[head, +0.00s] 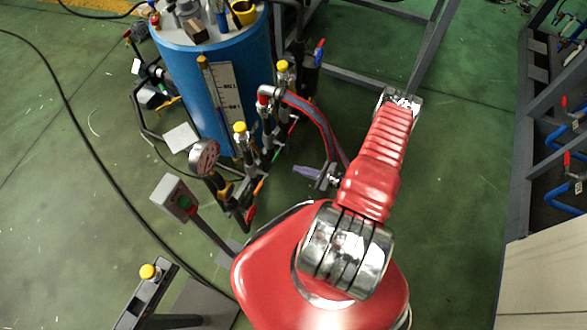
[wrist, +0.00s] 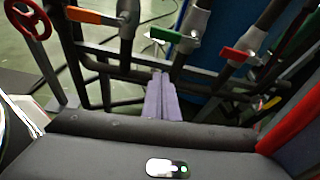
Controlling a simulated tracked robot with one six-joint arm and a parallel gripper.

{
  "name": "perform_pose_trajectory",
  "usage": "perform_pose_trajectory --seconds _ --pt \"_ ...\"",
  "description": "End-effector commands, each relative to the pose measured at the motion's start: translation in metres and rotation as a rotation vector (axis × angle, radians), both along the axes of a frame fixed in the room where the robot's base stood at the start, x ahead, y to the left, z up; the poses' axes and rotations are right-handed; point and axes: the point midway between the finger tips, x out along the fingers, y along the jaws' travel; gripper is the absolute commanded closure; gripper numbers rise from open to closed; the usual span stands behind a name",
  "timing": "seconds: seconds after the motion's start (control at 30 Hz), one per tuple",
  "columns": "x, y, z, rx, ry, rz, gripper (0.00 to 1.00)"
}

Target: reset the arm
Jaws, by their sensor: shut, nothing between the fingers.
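My red arm reaches forward from my body in the head view and bends at its far end. My gripper (head: 299,169) hangs to the left of the arm with its purple fingers pointing left, towards the blue tank (head: 208,85). In the wrist view the purple fingers of my gripper (wrist: 160,76) lie together, with nothing held between them. Behind them are dark pipes with an orange-handled valve (wrist: 97,16), a green-handled valve (wrist: 172,35) and a red-handled valve (wrist: 238,54). The fingers overlap the pipes in this view; I cannot tell the exact gap.
A pressure gauge (head: 204,155) and a grey box with a green button (head: 174,199) stand left of my arm. A yellow-capped post (head: 149,272) is at the lower left. A rack with blue pipes (head: 566,137) lines the right. Green floor between arm and rack is clear.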

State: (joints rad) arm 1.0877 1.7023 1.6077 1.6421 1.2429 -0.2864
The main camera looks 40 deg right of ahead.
Motion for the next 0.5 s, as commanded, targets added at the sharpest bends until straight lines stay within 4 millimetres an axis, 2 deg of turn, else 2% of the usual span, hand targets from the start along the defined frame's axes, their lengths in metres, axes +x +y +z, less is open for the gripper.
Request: perform_pose_trajectory --seconds 0.2,0.5 --pt "-0.0112 -0.0053 0.0044 0.001 0.001 0.001 1.0" --pt "-0.0117 -0.0056 0.0046 0.0 0.0 0.001 1.0"
